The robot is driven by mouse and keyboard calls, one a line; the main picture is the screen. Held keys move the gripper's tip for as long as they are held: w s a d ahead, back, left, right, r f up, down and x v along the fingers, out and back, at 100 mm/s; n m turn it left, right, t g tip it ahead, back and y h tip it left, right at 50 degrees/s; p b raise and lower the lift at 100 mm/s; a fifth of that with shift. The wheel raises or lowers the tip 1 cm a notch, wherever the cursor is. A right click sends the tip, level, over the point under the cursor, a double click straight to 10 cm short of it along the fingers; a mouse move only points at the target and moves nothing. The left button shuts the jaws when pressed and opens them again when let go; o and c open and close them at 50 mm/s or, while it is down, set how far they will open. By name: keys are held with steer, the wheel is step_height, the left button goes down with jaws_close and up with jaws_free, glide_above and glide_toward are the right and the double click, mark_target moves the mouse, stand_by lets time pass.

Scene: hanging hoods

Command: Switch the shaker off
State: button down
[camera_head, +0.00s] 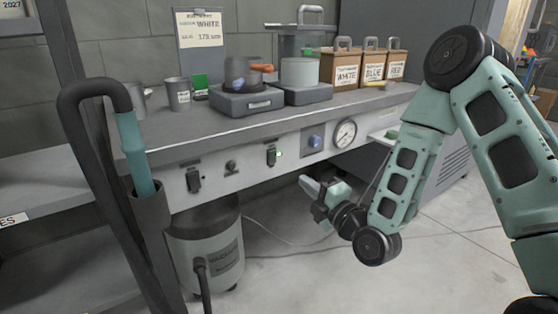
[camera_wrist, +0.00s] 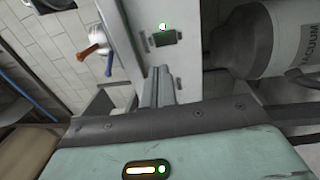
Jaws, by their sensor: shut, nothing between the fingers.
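Two grey units stand above on the bench: one with a dark bowl (camera_head: 247,102), one with a light pan (camera_head: 308,93). I cannot tell which is the shaker.
The panel also has another switch (camera_head: 193,180), a knob (camera_head: 231,167), a blue button (camera_head: 315,141) and a gauge (camera_head: 345,133). A vacuum drum (camera_head: 207,245) stands under the bench. A black hose (camera_head: 88,150) rises at left. Floor right of the drum is mostly clear, with a cable.

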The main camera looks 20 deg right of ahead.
mark_target(273, 154)
steer(key=b+x, duration=0.1)
steer(key=x, duration=1.1)
steer(key=shift+w, duration=0.15)
